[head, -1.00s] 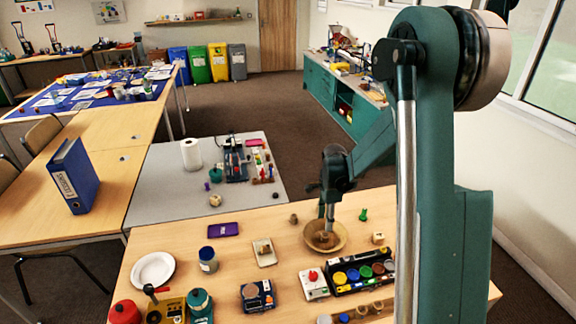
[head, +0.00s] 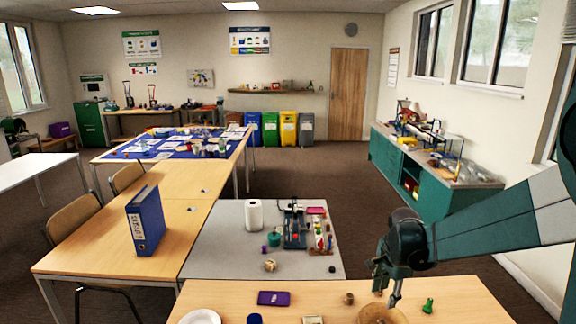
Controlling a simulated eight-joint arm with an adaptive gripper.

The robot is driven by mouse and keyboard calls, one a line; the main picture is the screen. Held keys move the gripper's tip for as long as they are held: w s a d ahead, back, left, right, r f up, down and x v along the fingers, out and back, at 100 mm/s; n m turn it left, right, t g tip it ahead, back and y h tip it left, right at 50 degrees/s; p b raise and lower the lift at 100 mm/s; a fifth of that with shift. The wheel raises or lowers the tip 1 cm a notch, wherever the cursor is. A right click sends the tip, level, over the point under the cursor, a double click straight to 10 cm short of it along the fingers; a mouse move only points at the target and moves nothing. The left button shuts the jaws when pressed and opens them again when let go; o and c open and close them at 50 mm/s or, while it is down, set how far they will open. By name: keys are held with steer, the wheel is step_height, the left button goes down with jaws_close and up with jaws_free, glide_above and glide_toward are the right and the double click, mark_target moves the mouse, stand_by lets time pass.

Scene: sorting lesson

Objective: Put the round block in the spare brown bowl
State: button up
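The brown bowl (head: 372,312) stands on the near wooden table, cut off by the bottom edge of the head view. My gripper (head: 393,300) points down at the bowl's far right rim. Its fingers are small and dark, and I cannot tell whether they are open or shut or hold anything. Most of the bowl's inside is out of frame, so its contents are unclear. A small brown cylinder-like piece (head: 349,298) stands on the table left of the bowl; I cannot tell whether it is the round block.
A green pawn-like piece (head: 428,305) stands right of the bowl. A purple flat item (head: 273,298) and a white plate (head: 200,317) lie to the left.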

steer(key=s+a+r+n+t, duration=0.2)
steer(key=s+a+r+n, duration=0.1)
steer(key=s, duration=0.6)
steer(key=s+a+r+n+t, duration=0.1)
steer(key=s+a+r+n, duration=0.2)
steer(key=s+r+n, duration=0.3)
steer(key=s+a+r+n+t, duration=0.2)
steer(key=s+a+r+n, duration=0.2)
steer(key=s, duration=0.9)
steer(key=shift+r+n+t, duration=0.3)
steer(key=shift+r+n, duration=0.35)
steer(key=shift+n, duration=0.55)
